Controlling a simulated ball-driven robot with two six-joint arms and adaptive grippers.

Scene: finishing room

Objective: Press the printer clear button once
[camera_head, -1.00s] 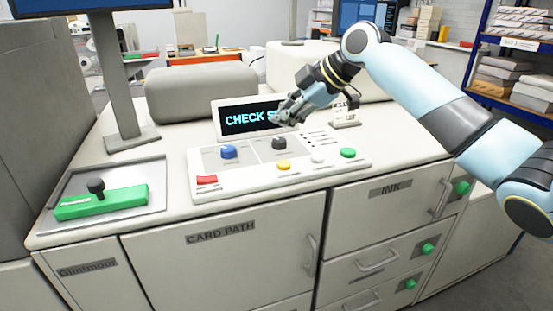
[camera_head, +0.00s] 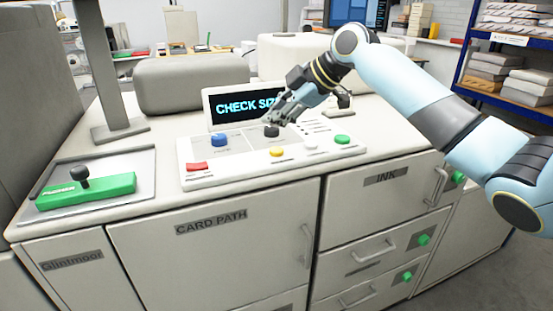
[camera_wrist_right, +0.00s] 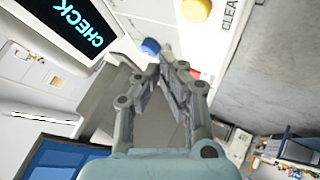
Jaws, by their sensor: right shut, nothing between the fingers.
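The printer's control panel (camera_head: 240,167) slopes below a screen (camera_head: 240,108) reading "CHECK" and a partly covered word. A round yellow button (camera_head: 277,151) sits near the panel's front edge. In the wrist view a yellow button (camera_wrist_right: 196,10) is cut by the top edge, beside lettering that reads "CLEA" before the frame cuts it. My right gripper (camera_head: 268,121) is shut and empty, just above the dark knob (camera_head: 271,132) and behind the yellow button. In the wrist view its fingers (camera_wrist_right: 168,58) point at the panel. Contact with the knob cannot be told. My left gripper is out of view.
The panel also carries a blue knob (camera_head: 220,140), a red button (camera_head: 196,167), a white button (camera_head: 310,142) and a green button (camera_head: 342,139). A green block (camera_head: 85,191) with a dark knob lies in a tray at left. A monitor post (camera_head: 100,75) stands behind it.

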